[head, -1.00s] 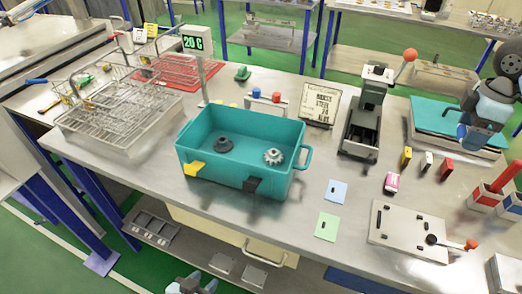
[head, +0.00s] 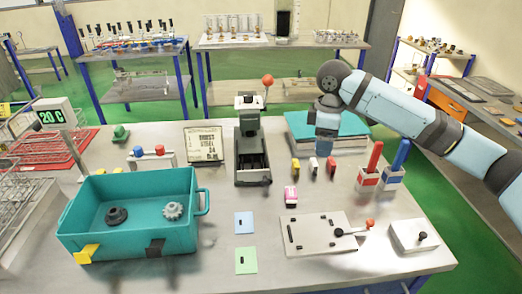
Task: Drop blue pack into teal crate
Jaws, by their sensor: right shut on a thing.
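The teal crate (head: 182,238) stands open on the left part of the bench. A dark round part (head: 116,215) and a grey gear (head: 173,211) lie inside it. My right gripper (head: 326,133) hangs over the teal board at the back right, well away from the crate. It is shut on the blue pack, which is mostly hidden by the fingers and hard to make out. My left gripper is out of view.
Small yellow (head: 296,167), white (head: 313,166) and red (head: 331,166) packs stand below my right gripper, with a pink pack (head: 291,196) nearer. A grey press (head: 252,150) with a red-knobbed lever stands between my gripper and the crate. Blue and green cards lie right of the crate.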

